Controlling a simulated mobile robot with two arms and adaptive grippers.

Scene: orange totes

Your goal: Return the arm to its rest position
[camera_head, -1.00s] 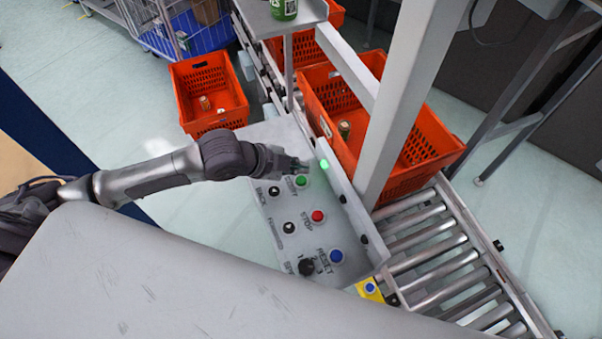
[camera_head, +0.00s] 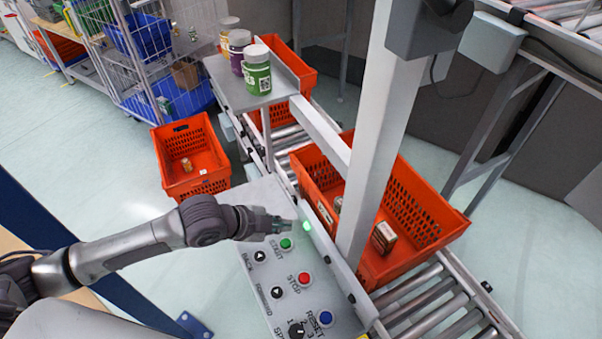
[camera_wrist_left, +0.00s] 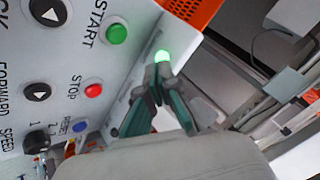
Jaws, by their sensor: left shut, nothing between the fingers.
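My left gripper (camera_head: 278,225) is above the control panel (camera_head: 262,200), close to the green START button (camera_head: 286,244) and the lit green lamp (camera_head: 306,226). Its fingers are shut with nothing between them. In the left wrist view the shut fingers (camera_wrist_left: 156,92) point toward the glowing lamp (camera_wrist_left: 162,57), and the START button (camera_wrist_left: 116,33) is left of them. I cannot tell whether the fingertips touch the panel. The red STOP button (camera_head: 304,279) and blue RESET button (camera_head: 326,318) lie nearer to me on the panel. My right gripper is not in view.
An orange tote (camera_head: 425,205) with small items sits on the roller conveyor (camera_head: 415,295) behind a grey post (camera_head: 372,150). Another orange tote (camera_head: 185,145) is on the floor. Several jars (camera_head: 257,72) stand on a shelf. A wire cage cart (camera_head: 150,60) is at the back.

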